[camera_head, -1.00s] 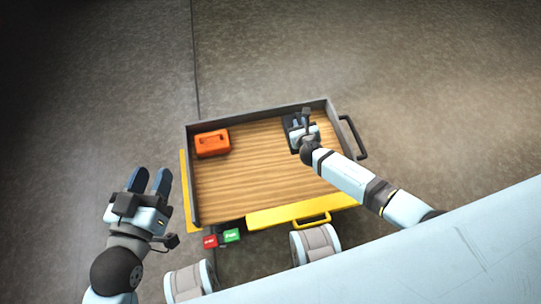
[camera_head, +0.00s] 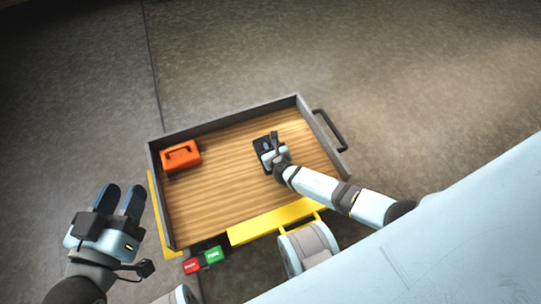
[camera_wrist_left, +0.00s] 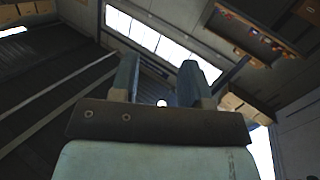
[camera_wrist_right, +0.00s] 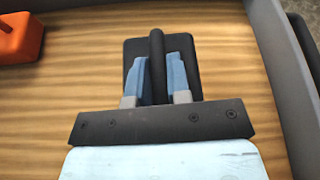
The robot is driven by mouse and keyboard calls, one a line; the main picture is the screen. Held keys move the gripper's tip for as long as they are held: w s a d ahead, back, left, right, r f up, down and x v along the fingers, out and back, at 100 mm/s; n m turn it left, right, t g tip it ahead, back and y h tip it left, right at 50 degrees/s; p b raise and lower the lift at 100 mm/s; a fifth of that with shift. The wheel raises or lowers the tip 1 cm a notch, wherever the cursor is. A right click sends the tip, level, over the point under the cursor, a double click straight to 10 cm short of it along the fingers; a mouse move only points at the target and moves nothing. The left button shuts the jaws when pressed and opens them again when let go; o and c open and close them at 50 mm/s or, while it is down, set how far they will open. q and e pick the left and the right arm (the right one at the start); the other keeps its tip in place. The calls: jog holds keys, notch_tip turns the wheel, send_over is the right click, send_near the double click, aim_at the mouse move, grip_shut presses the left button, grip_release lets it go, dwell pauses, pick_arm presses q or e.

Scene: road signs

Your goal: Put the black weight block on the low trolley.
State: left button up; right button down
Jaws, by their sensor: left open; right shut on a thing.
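The low trolley (camera_head: 215,213) has a wood-grain deck, grey side walls and a yellow front edge. The black weight block (camera_head: 260,143) is over the right half of the deck, mostly under my right gripper (camera_head: 272,147). In the right wrist view the block (camera_wrist_right: 133,49) shows with its upright handle bar, and my right gripper (camera_wrist_right: 158,78) is shut on that handle. I cannot tell whether the block touches the deck. My left gripper (camera_head: 121,197) is open and empty, left of the trolley; in the left wrist view its fingers (camera_wrist_left: 160,82) point up at the ceiling.
An orange block (camera_head: 181,156) with a handle sits in the trolley's back left corner; the right wrist view shows it too (camera_wrist_right: 17,38). A black push handle (camera_head: 330,130) is at the right end. Red and green buttons (camera_head: 203,260) are at the front. The deck's middle is clear.

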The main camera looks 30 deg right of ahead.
notch_tip(320, 180, down, 4)
jog(key=b, duration=0.2)
jog(key=shift+r+b, duration=0.25)
jog(key=shift+b, duration=0.05)
jog(key=shift+f, duration=0.35)
jog(key=shift+r, duration=0.1)
jog(key=c, duration=1.1)
grip_release()
pick_arm(q)
jog(key=shift+w+a+r+m+t+h, duration=0.15)
jog(key=shift+w+a+m+t, duration=0.1)
jog(key=shift+w+m, duration=0.15)
jog(key=shift+w+a+m+t+h, duration=0.2)
jog(key=shift+w+m+t, duration=0.1)
jog(key=shift+m, duration=0.2)
pick_arm(e)
jog(key=shift+s, duration=0.1)
